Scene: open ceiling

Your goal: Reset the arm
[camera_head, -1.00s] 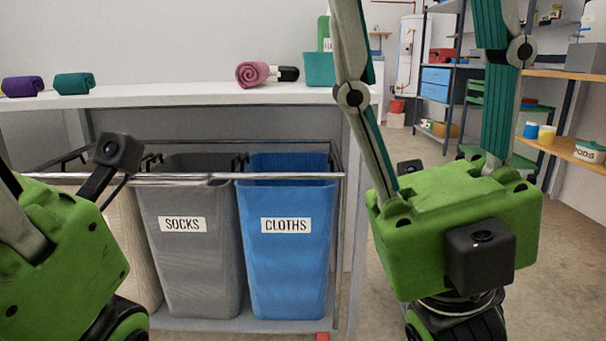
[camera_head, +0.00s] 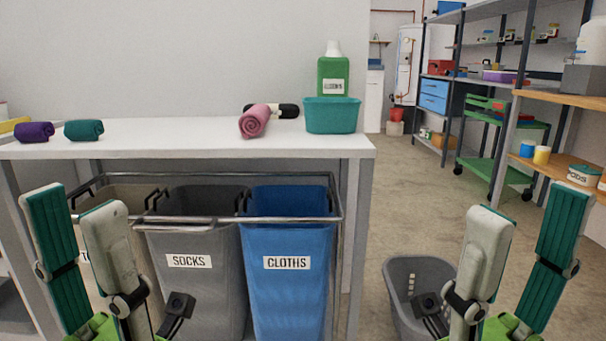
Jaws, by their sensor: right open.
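My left gripper (camera_head: 76,205) is at the lower left in the head view, its two fingers pointing up and apart with nothing between them. It stands in front of the rack's left end. My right gripper (camera_head: 530,198) is at the lower right, also upright, open and empty, in front of the floor area right of the table. Both grippers have pale fingers with teal pads. The lower parts of both arms are cut off by the bottom edge.
A white table (camera_head: 200,140) holds rolled cloths, a teal tub (camera_head: 332,115) and a green bottle (camera_head: 333,78). Below are the SOCKS bin (camera_head: 195,290), CLOTHS bin (camera_head: 287,295) and a beige bin. A grey basket (camera_head: 415,272) stands on the floor. Shelves line the right.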

